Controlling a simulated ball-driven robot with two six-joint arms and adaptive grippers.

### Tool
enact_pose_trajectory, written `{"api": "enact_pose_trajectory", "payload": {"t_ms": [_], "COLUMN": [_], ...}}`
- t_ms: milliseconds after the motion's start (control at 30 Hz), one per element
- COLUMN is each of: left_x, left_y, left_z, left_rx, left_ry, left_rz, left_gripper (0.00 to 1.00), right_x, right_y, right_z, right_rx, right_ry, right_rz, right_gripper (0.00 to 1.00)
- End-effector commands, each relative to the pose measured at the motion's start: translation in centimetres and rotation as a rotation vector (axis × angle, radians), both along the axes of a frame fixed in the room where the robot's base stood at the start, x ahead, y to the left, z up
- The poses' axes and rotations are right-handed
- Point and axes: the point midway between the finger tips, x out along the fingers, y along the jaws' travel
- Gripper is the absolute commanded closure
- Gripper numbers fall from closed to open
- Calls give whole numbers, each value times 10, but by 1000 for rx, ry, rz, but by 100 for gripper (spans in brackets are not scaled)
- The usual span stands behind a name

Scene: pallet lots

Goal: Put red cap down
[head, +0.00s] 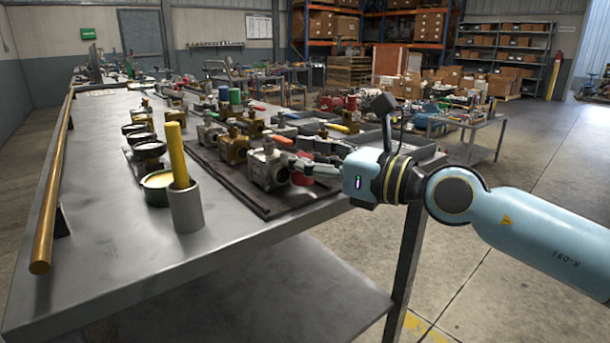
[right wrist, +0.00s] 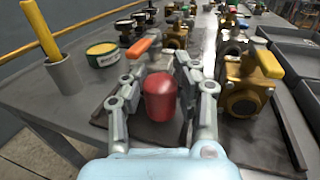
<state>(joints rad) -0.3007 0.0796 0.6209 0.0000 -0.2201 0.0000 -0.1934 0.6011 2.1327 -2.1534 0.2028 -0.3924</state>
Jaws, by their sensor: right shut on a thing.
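The red cap (right wrist: 160,97) is between the two fingers of my right gripper (right wrist: 164,82) in the right wrist view. The gripper is shut on it. In the head view my right gripper (head: 311,171) reaches in from the right over the dark tray (head: 225,180), and only part of the red cap (head: 302,178) shows. The cap is close beside a grey valve (head: 262,171); I cannot tell whether they touch or whether the cap rests on the tray. My left gripper is not in view.
A grey cup (head: 186,208) with a yellow rod (head: 176,150) and a green-rimmed tin (head: 155,188) stand left of the tray. Brass valves (right wrist: 246,85) and grey bins (right wrist: 290,70) are nearby. The front left of the table (head: 110,245) is clear.

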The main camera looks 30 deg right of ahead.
Motion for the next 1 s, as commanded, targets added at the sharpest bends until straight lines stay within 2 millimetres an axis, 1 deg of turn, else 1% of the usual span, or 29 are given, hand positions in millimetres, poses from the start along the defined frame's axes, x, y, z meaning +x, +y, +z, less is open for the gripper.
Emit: {"api": "enact_pose_trajectory", "payload": {"t_ms": [33,333,467,500,667,900,1000], "left_x": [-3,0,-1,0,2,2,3], "left_y": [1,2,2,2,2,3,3], "left_z": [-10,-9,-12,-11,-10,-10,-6], "left_rx": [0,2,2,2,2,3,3], "left_ry": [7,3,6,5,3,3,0], "left_rz": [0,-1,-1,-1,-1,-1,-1], "left_gripper": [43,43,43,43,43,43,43], "right_x": [-2,-2,-2,-2,-2,-2,-3], "right_y": [-1,-1,-1,-1,-1,-1,-1], "right_z": [-15,-13,-17,-17,-17,-16,-11], "right_rx": [-4,-3,-2,-3,-3,-3,-4], "right_ry": [11,6,8,7,7,6,6], "right_rz": [1,0,0,0,0,0,0], "right_gripper": [100,100,100,69,48,48,48]}}
